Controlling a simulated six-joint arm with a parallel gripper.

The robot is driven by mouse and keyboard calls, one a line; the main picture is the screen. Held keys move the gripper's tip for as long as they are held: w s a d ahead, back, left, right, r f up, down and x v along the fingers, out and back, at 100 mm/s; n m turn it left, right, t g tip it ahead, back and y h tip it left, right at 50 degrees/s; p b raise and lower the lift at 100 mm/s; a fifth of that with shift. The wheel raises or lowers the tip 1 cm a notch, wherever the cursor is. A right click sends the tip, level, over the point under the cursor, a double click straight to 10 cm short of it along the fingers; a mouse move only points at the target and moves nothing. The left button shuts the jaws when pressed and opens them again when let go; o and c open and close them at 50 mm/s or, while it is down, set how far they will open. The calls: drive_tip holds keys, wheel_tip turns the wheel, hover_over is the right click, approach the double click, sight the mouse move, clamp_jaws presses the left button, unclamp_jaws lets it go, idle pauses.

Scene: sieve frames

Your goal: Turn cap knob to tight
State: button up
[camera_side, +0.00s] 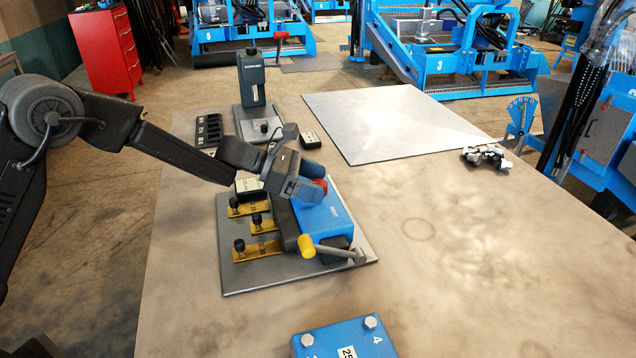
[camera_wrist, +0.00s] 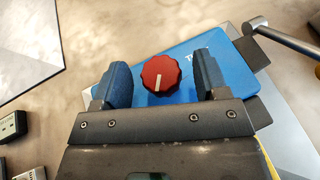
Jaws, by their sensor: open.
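The red cap knob (camera_wrist: 161,75) sits on top of the blue housing (camera_wrist: 228,65) and carries a white pointer line, which is nearly upright in the wrist view. In the side view the knob (camera_side: 321,184) shows only partly behind my gripper. My gripper (camera_wrist: 165,82) is open, with one blue finger on each side of the knob and a visible gap on both sides. In the side view my gripper (camera_side: 312,180) is over the far end of the blue housing (camera_side: 328,216). Lettering on the housing is too small to read surely.
The housing stands on a grey plate (camera_side: 360,255) with brass clamps (camera_side: 258,223) at left and a yellow-ended lever (camera_side: 307,246) in front. A dark upright device (camera_side: 252,80) stands behind. A blue block (camera_side: 345,340) lies at the front. The table's right side is mostly clear.

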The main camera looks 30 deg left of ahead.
drive_tip(key=shift+w+d+f, duration=0.2)
drive_tip(key=shift+d, duration=0.25)
drive_tip(key=c, duration=0.9)
